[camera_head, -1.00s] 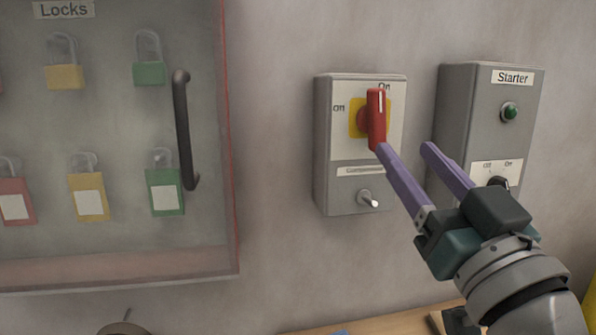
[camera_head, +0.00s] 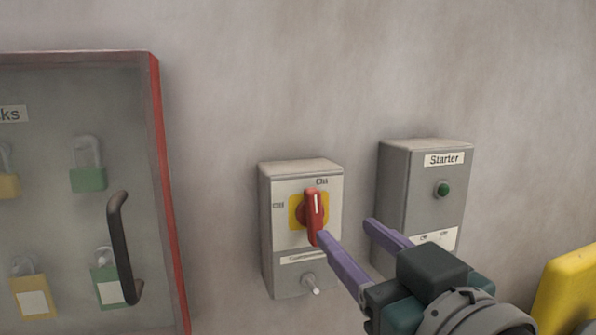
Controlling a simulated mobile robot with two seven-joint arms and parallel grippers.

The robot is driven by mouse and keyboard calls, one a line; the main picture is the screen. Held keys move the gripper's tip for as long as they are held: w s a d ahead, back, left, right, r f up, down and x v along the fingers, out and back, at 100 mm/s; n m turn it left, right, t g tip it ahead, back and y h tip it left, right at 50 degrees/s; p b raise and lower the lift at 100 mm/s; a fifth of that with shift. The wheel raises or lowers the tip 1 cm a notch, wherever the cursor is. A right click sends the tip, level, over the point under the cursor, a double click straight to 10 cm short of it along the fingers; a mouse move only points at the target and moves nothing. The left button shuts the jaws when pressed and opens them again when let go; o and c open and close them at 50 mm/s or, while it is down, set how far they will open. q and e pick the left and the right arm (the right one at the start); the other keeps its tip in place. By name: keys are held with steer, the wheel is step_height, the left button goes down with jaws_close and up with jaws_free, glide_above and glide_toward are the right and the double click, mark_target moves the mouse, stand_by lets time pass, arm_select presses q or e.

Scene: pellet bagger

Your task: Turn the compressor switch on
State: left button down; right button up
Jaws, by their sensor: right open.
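The compressor switch is a grey wall box (camera_head: 267,240) with a pale front plate and a label under its dial. Its red handle (camera_head: 314,213) sits on a yellow plate and stands nearly upright, its white mark towards the upper "On" label. A small metal toggle (camera_head: 310,284) sticks out below. My right gripper (camera_head: 346,229) is open, with two purple fingers reaching up from the lower right. The left fingertip is at the handle's lower end; I cannot tell whether it touches. Nothing is between the fingers. My left gripper is not in view.
A clear-fronted lock cabinet (camera_head: 163,200) with a black handle (camera_head: 121,248) is at left. A yellow object (camera_head: 566,290) is at lower right.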

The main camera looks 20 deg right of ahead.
mark_target(317, 209)
steer(key=w, duration=0.3)
steer(key=w+p, duration=0.1)
steer(key=w, duration=0.5)
steer(key=shift+w+a+f, duration=0.1)
steer(key=shift+w+a, duration=0.15)
steer(key=shift+w, duration=0.15)
steer(key=shift+c, duration=0.3)
steer(key=c, duration=0.8)
steer(key=shift+f, duration=0.1)
jaws_close()
